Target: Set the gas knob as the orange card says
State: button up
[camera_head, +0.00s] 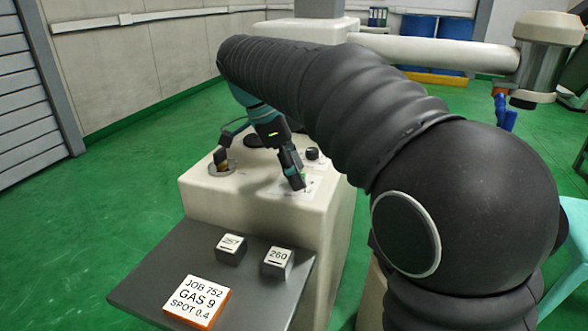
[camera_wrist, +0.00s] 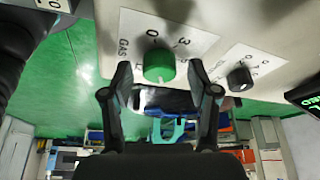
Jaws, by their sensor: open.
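In the wrist view the green gas knob (camera_wrist: 158,62) stands on a white label plate (camera_wrist: 178,33) marked GAS. The figures 0 and 3 show on the plate; the knob's pointer cannot be made out. My gripper (camera_wrist: 159,78) is open, with one finger on each side of the knob. In the head view my gripper (camera_head: 293,178) is over the cream machine top, and the green knob is hidden.
A smaller black knob (camera_wrist: 239,78) sits on its own label to the right in the wrist view. Blocks 257 (camera_head: 231,249) and 260 (camera_head: 277,262) stand on the shelf (camera_head: 160,269). A round holder (camera_head: 222,168) with a brass-coloured piece is left of my gripper.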

aim_at(284, 185)
jog(key=v, duration=0.7)
jog(key=shift+r, duration=0.25)
jog(key=s+d+n, duration=0.1)
jog(key=d, duration=0.1)
jog(key=s+d+n+y, duration=0.1)
jog(key=d, duration=0.1)
jog(key=s+d+f+n, duration=0.1)
jog(key=d+n, duration=0.1)
jog(key=shift+s+d+f+t+y, duration=0.1)
jog(key=shift+s+d+t+y, duration=0.05)
jog(key=shift+s+t+y, duration=0.2)
jog(key=s+d+f+n+t+y, duration=0.1)
jog(key=s+d+f+n+t, duration=0.1)
jog(key=s+d+f+n, duration=0.3)
jog(key=s+d+f+n+t+y, duration=0.2)
jog(key=s+d+f+n, duration=0.4)
jog(key=s+f, duration=0.6)
jog(key=n+t, duration=0.1)
jog(key=n, duration=0.1)
jog(key=shift+s+n, duration=0.25)
jog(key=shift+n, duration=0.15)
